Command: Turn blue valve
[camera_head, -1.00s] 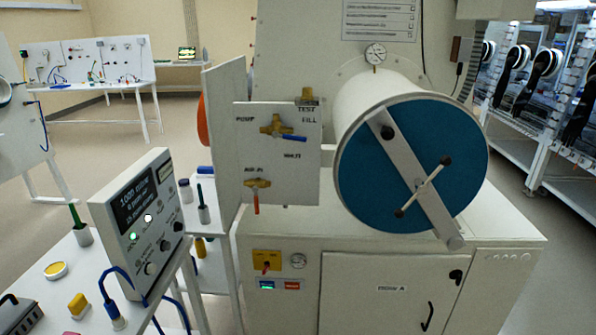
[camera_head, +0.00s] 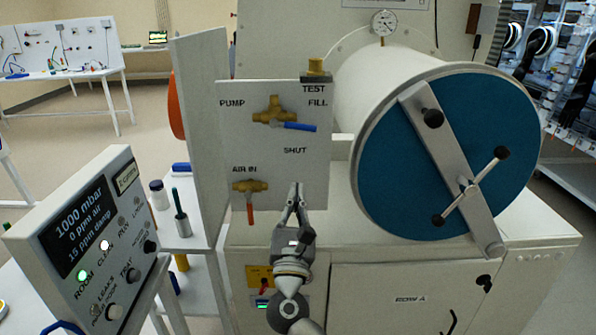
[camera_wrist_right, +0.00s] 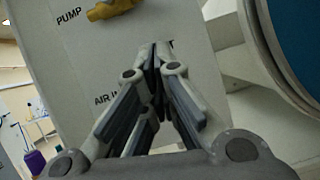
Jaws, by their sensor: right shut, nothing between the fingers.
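The blue valve has a brass body and a blue lever handle (camera_head: 298,126). It is on the white panel (camera_head: 300,180), with labels PUMP, FILL and SHUT around it. The handle points right, slightly down. Its brass body shows at the top of the right wrist view (camera_wrist_right: 112,9); the blue handle does not show there. My right gripper (camera_head: 296,187) is shut and empty, in front of the panel's lower part, below the blue handle and apart from it. My left gripper is not in view.
A second brass valve with a red handle (camera_head: 250,213) hangs down at AIR IN. The big blue round door (camera_head: 390,160) with its bar and knobs stands right of the panel. A display box (camera_head: 85,235) reading 1000 mbar stands at left.

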